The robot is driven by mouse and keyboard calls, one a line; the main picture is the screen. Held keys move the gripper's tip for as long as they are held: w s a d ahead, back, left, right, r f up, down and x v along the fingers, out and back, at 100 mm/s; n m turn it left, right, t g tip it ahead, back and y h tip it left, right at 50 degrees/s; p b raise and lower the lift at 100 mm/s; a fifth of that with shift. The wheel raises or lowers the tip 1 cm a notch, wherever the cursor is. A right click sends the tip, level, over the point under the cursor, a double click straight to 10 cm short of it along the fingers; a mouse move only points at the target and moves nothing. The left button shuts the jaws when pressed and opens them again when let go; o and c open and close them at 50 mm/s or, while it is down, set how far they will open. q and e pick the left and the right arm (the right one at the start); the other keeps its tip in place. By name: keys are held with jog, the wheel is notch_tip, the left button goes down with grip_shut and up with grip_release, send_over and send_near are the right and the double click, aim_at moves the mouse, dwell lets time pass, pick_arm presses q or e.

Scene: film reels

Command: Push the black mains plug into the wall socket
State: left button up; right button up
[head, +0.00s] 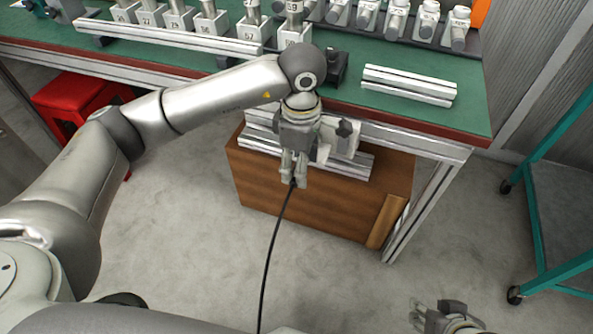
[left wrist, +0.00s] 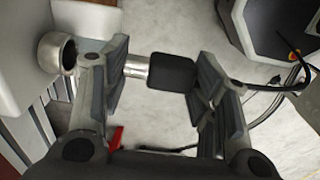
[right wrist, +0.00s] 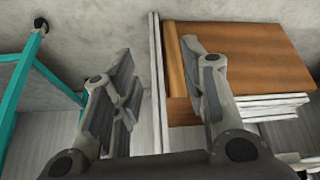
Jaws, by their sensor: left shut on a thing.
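My left gripper (head: 293,180) is beside the wooden cabinet, below the table edge. It is shut on the black mains plug (left wrist: 172,70), whose black body shows between the fingers in the left wrist view. A bright metal cylinder shows at the plug's left side, partly behind a finger. A black cable (head: 270,250) hangs from the gripper towards the floor. A round metal cup (left wrist: 57,52) is left of the fingers.
A red stool (head: 80,95) is at left, a teal cart (head: 560,205) at right.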

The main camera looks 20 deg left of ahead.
pick_arm(q)
jog(key=shift+w, duration=0.8)
jog(key=shift+w+b, duration=0.35)
jog(key=shift+w, duration=0.2)
pick_arm(e)
jog(key=shift+w+a+r+t+y, duration=0.1)
jog(key=shift+w+a+r+t, duration=0.3)
jog(key=shift+w, duration=0.35)
jog(key=shift+w+a+r+t+y, duration=0.1)
jog(key=shift+w+a+r+t, duration=0.1)
jog(key=shift+w+t, duration=0.4)
jog(key=shift+w+a+r+t+y, duration=0.1)
jog(key=shift+w+a+r+t, duration=0.15)
jog(key=shift+w, duration=0.65)
pick_arm(q)
jog(key=shift+w, duration=0.1)
pick_arm(e)
jog(key=shift+w, duration=0.1)
pick_arm(q)
jog(key=shift+w+r, duration=0.1)
jog(key=shift+w, duration=0.4)
pick_arm(e)
jog(key=shift+w+a+r+t, duration=0.2)
jog(key=shift+w+r+t, duration=0.35)
jog(key=shift+w+r, duration=0.2)
